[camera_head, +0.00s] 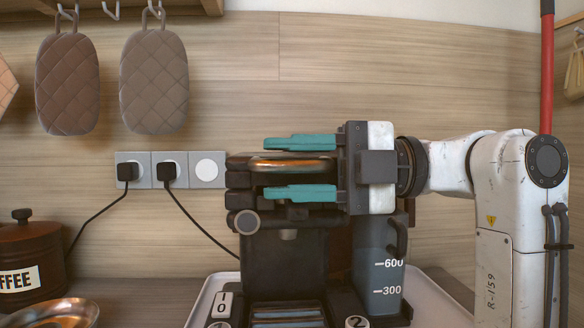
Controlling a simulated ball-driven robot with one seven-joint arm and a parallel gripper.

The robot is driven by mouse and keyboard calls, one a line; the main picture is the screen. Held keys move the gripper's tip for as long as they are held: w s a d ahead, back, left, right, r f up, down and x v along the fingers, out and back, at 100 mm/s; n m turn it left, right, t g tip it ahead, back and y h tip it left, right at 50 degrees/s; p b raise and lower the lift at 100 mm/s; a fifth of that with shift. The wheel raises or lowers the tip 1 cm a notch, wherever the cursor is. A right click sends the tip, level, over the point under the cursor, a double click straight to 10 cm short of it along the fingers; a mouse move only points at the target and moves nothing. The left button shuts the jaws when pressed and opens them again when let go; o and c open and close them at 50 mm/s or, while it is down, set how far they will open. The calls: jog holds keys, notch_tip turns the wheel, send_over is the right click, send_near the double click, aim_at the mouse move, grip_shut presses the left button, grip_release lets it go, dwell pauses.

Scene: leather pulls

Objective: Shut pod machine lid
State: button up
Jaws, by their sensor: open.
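The pod machine (285,265) is black and stands on a pale tray, with a grey water tank at its right. Its upper part, which looks like the lid (292,166), has a copper-coloured band and black ribbed parts at its left end. My gripper (268,168) reaches in from the right at the height of this upper part. Its two teal fingers are apart, one above the copper band and one below it in the picture. I cannot tell whether they touch it. The gripper hides part of the lid, so its exact angle is unclear.
The grey water tank (379,265) carries 600 and 300 marks. The tray (440,308) surrounds the machine's base. A brown coffee canister (28,250) and a copper bowl (52,314) stand at left. Cords hang from the wall sockets (170,170). Pot holders (155,82) hang above.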

jog(key=d+p, duration=0.1)
jog(key=d, duration=0.8)
jog(key=shift+d, duration=0.9)
